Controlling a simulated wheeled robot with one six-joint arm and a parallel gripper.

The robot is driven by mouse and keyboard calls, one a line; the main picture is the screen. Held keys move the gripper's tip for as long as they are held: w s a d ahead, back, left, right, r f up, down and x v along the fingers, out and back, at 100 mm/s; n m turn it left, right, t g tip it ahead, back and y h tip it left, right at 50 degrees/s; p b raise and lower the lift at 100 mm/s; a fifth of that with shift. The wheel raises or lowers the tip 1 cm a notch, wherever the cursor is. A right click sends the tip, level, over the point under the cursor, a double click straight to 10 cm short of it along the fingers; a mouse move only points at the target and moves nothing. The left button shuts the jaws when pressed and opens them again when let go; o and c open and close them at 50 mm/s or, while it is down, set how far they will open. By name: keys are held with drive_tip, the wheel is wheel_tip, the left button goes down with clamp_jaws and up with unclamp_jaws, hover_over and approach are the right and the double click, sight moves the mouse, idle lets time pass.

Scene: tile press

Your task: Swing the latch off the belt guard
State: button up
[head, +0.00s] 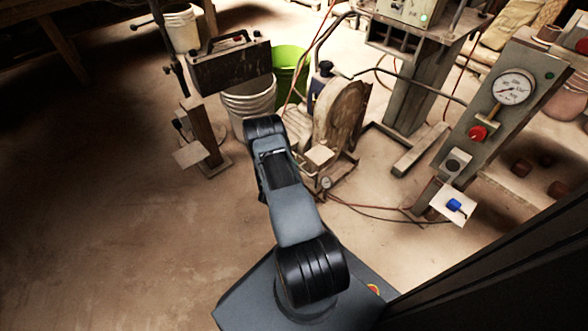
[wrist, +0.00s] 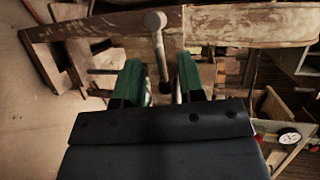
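A grey latch bar (wrist: 158,45) with a rounded end shows in the wrist view, in front of a worn brown panel (wrist: 235,28) that looks like the belt guard. My gripper (wrist: 160,82) has its two green fingers apart, one on each side of the bar's lower part. Slim gaps show between the fingers and the bar; I cannot tell if either touches. In the head view a rusty rounded guard (head: 342,112) stands on the compressor, just right of my arm. My gripper and the latch are hidden there behind my arm.
A white bucket (head: 248,102) and a green bucket (head: 291,70) stand behind my arm. A post with a gauge (head: 513,87) and red knob is at the right. Hoses (head: 385,214) lie on the floor. The floor at left is clear.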

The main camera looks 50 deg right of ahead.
drive_tip(key=shift+x, duration=0.8)
drive_tip(key=shift+c, duration=0.4)
clamp_jaws()
